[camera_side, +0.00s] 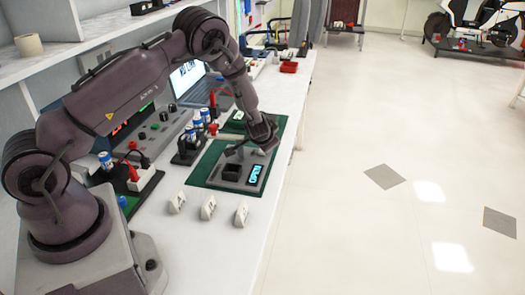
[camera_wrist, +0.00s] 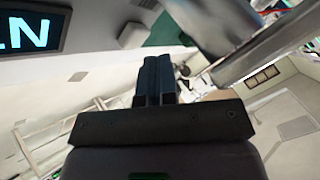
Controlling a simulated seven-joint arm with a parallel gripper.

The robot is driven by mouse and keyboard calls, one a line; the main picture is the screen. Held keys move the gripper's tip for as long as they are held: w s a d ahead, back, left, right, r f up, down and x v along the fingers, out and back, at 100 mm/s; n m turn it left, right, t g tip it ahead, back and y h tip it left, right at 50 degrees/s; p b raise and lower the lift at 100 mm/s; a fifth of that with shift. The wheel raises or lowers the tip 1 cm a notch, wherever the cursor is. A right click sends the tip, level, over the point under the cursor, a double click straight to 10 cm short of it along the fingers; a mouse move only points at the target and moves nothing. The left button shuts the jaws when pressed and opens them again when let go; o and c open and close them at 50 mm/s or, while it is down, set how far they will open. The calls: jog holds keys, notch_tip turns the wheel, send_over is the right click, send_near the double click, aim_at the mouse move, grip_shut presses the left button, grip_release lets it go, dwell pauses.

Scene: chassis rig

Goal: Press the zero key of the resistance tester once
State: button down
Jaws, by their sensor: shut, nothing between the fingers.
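The resistance tester (camera_side: 236,177) is a grey box on a green mat on the bench, with a lit blue display reading "OPEN". In the wrist view the end of its display (camera_wrist: 30,28) shows at top left, with small pale and dark key-like shapes beside it. I cannot tell which is the zero key; no label is readable. My gripper (camera_side: 240,149) is over the far part of the tester in the side view. In the wrist view its dark fingers (camera_wrist: 155,66) are together and hold nothing. Contact with a key cannot be made out.
Three small white pieces (camera_side: 208,208) stand on the bench in front of the tester. A dark rack with blue-and-white cylinders (camera_side: 190,145) is at its left, and a laptop (camera_side: 187,76) behind. A blurred metallic bar (camera_wrist: 265,45) crosses the wrist view at upper right.

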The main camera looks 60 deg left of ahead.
jog(key=shift+f, duration=0.35)
jog(key=shift+f, duration=0.45)
dwell(0.8)
jog(key=shift+r, duration=0.85)
jog(key=shift+r, duration=2.55)
